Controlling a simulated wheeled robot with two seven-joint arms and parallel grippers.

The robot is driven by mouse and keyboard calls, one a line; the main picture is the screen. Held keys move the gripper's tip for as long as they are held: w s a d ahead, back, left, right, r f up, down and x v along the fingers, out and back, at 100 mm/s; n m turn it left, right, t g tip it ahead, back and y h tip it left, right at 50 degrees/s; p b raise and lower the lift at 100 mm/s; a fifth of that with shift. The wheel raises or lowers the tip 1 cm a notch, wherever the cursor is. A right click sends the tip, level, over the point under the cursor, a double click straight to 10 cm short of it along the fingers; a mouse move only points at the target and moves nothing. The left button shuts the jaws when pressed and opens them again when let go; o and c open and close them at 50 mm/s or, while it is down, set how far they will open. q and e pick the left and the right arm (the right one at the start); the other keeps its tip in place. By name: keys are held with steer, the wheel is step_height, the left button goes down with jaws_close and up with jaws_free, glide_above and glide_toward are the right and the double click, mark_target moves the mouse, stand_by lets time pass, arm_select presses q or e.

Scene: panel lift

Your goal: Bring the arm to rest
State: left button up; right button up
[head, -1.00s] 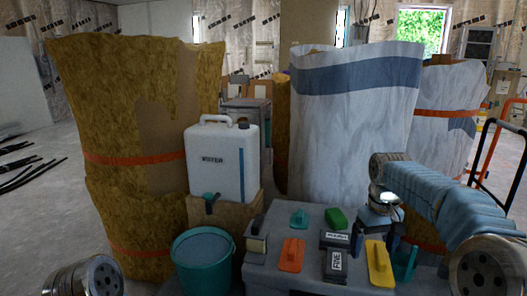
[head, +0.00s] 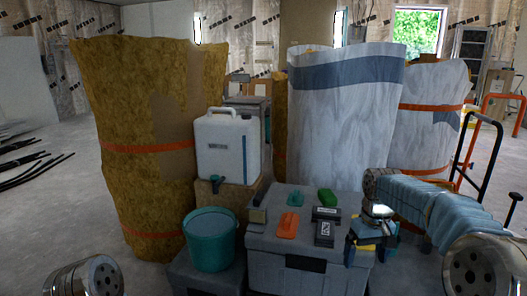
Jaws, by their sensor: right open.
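My right arm, in a blue sleeve, comes in from the right. Its gripper (head: 371,246) is open over the right end of the grey toolbox (head: 290,263). A yellow tool (head: 367,234) on the lid is partly hidden by the gripper; I cannot tell whether they touch. My left arm shows only as a metal joint at the bottom left, and its gripper is out of view.
On the toolbox lie an orange tool (head: 287,226), a green block (head: 327,197) and dark labelled boxes (head: 325,233). Left are a teal bucket (head: 209,241) and a white canister (head: 227,146). Tall wrapped rolls (head: 340,120) stand behind. A hand truck (head: 472,150) is at right.

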steer(key=s+a+f+y, duration=0.1)
steer(key=s+a+f, duration=0.15)
steer(key=f, duration=0.65)
steer(key=s+a+f, duration=0.2)
steer(key=a+f, duration=0.1)
steer(key=f, duration=0.6)
steer(key=s+a+f+y, duration=0.1)
steer(key=s+a+f, duration=0.2)
steer(key=f, duration=0.6)
steer(key=s+a+f+m+y, duration=0.1)
steer(key=s+a+f, duration=0.2)
steer(key=s+f, duration=0.2)
steer(key=s+a+f+m+y, duration=0.1)
steer(key=s+f, duration=0.4)
steer(key=s, duration=0.6)
steer(key=shift+s+a+m, duration=0.25)
steer(key=shift+a+m, duration=0.25)
steer(key=shift+a, duration=0.7)
